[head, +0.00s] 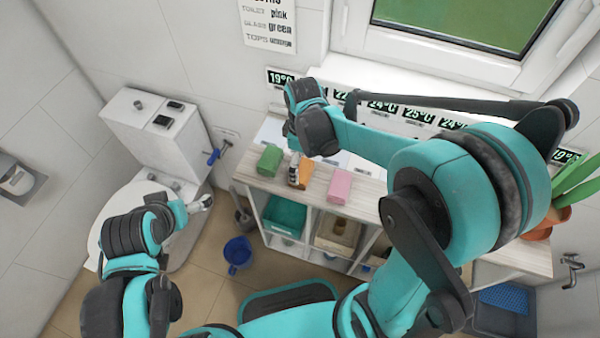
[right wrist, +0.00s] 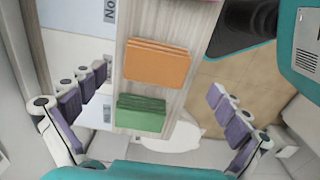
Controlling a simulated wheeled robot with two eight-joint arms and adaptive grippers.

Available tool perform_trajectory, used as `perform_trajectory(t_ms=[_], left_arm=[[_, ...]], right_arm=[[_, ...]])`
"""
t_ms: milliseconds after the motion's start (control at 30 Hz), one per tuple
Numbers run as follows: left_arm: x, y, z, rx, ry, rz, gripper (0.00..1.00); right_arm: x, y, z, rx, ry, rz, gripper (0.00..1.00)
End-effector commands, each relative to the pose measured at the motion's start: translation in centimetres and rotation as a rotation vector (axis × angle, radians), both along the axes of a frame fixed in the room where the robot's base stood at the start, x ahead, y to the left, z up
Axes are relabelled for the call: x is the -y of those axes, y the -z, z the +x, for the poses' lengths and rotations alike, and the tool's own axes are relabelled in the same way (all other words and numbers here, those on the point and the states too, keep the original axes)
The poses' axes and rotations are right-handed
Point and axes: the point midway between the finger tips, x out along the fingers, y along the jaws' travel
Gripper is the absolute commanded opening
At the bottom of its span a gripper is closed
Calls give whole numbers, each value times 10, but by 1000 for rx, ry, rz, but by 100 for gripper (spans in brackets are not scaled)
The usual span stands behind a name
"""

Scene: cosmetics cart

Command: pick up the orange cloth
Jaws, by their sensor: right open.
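The orange cloth (head: 306,172) lies folded on the wooden top of the cart, between a green cloth (head: 270,160) and a pink cloth (head: 339,187). My right gripper (head: 293,170) is above the cart top beside the orange cloth and partly covers it in the head view. In the right wrist view my right gripper (right wrist: 157,92) is open and empty. Its fingers stand wide apart, with the orange cloth (right wrist: 157,63) and the green cloth (right wrist: 140,113) seen between them. My left gripper (head: 202,203) is away from the cart, in front of the toilet; its opening is too small to judge.
The cart (head: 362,212) has open compartments with a teal bin (head: 284,214) below. A white toilet (head: 155,140) stands at the left. A blue bucket (head: 238,253) is on the floor. A potted plant (head: 548,222) is at the right. Wall and window lie behind the cart.

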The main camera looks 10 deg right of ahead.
Motion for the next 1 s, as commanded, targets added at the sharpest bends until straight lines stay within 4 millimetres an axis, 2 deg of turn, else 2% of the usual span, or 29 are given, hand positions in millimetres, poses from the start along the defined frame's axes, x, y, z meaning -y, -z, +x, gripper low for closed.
perform_trajectory(t_ms=[300,400,567,633,767,800,1000], left_arm=[[0,23,0,0,0,0,97],[0,25,0,0,0,0,97],[0,23,0,0,0,0,97],[0,23,0,0,0,0,97],[0,23,0,0,0,0,97],[0,23,0,0,0,0,97],[0,23,0,0,0,0,97]], right_arm=[[1,45,6,1,2,0,100],[1,51,5,1,2,0,100],[1,50,5,1,2,0,100],[1,49,5,1,2,0,87],[1,49,5,1,2,0,52],[1,49,5,1,2,0,49],[1,49,5,1,2,0,48]])
